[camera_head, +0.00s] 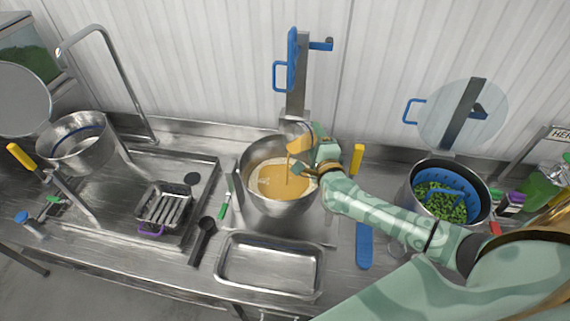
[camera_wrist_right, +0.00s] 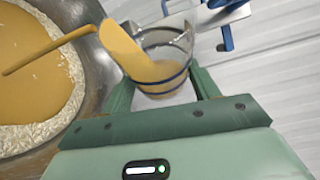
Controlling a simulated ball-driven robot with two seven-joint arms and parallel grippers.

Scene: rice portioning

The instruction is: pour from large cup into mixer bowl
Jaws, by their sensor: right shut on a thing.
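The mixer bowl (camera_head: 240,185) is a large steel bowl in the middle of the counter. It holds orange liquid with pale rice around its edge; its rim also shows at the left of the right wrist view (camera_wrist_right: 95,75). My right gripper (camera_head: 308,152) is at the bowl's right rear rim, shut on the large cup. The large cup (camera_wrist_right: 165,45) is clear with a blue band and is tilted over the bowl. Orange liquid runs from its lip in a thin stream into the bowl. Some orange liquid is still inside the cup. My left gripper is not in view.
A steel tray (camera_head: 270,292) lies in front of the bowl. A pot (camera_head: 484,200) with a blue strainer of green peas stands at right. A sink (camera_head: 112,185) with a tall faucet (camera_head: 125,85) is at left. A blue-handled stand (camera_head: 297,90) rises behind the bowl.

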